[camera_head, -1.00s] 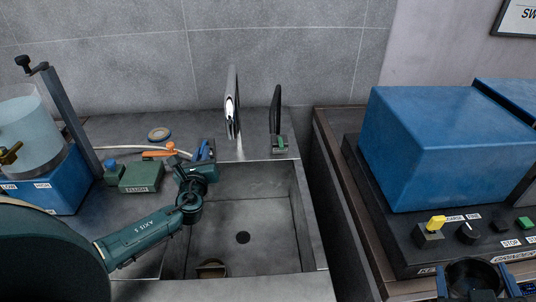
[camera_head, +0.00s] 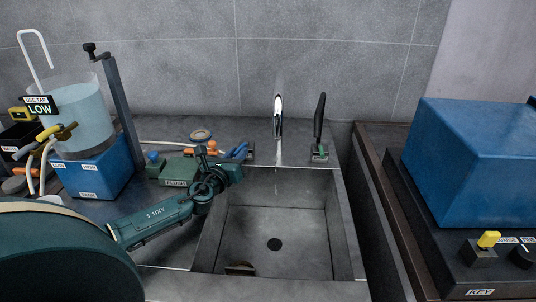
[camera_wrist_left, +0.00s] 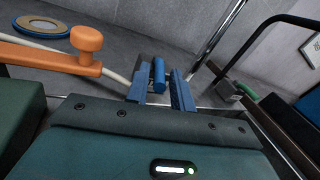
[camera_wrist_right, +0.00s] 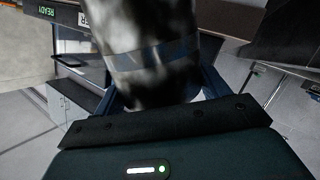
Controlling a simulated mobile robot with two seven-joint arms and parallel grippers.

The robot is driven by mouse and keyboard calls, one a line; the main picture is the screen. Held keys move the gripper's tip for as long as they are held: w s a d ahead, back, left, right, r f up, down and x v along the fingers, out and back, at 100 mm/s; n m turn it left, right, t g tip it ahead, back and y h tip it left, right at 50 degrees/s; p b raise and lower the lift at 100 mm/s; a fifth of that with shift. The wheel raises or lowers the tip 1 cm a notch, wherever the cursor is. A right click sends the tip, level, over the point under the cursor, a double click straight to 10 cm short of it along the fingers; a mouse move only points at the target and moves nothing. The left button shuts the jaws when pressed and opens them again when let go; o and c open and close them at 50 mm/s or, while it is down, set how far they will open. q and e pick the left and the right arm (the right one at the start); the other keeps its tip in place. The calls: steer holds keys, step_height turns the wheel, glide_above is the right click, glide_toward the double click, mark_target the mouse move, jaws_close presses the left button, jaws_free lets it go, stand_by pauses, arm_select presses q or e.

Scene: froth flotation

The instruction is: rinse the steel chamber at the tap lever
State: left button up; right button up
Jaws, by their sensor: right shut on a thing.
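The steel chamber (camera_wrist_right: 150,60) is a blurred shiny grey cylinder with a bluish band in the right wrist view. My right gripper (camera_wrist_right: 160,100) is shut on it; both are outside the head view. The tap lever (camera_head: 319,122) is a black upright handle on a base with a green part, right of the chrome tap spout (camera_head: 278,118), behind the sink (camera_head: 275,210). My left gripper (camera_head: 241,153) is at the sink's back left corner, left of the spout. In the left wrist view its blue fingers (camera_wrist_left: 159,88) are apart, with a small blue cylinder (camera_wrist_left: 158,74) showing between them.
A green FLUSH box (camera_head: 176,171) and an orange handle (camera_head: 190,152) stand close left of my left gripper. A blue tank base (camera_head: 95,174) with a clear vessel stands further left. A big blue machine (camera_head: 470,165) is at right. The basin is mostly clear.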

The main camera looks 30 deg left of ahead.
arm_select(q)
steer(key=shift+o, duration=0.9)
steer(key=shift+s, duration=0.15)
steer(key=v, duration=1.2)
